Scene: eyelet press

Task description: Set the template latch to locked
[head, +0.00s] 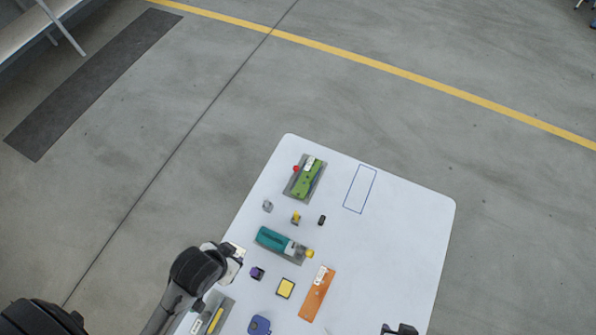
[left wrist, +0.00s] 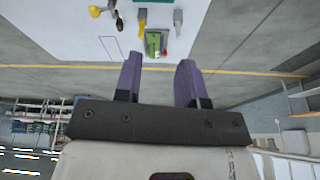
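No part is clearly readable as the template latch at this size. A green fixture (head: 308,178) with a red knob (head: 296,169) sits on a grey plate at the table's far left; it also shows in the left wrist view (left wrist: 153,43). A teal fixture (head: 270,240) with a yellow end knob (head: 309,253) lies nearer. A grey plate with a yellow bar (head: 215,318) is partly cut off at the bottom. My left gripper (head: 238,254) hangs by the table's left edge; its purple fingers (left wrist: 160,60) are apart and empty. My right gripper (head: 401,329) is mostly cut off at the bottom edge.
The white table (head: 405,230) is clear on its right side, with a blue outlined rectangle (head: 360,189). Small parts lie between the fixtures.

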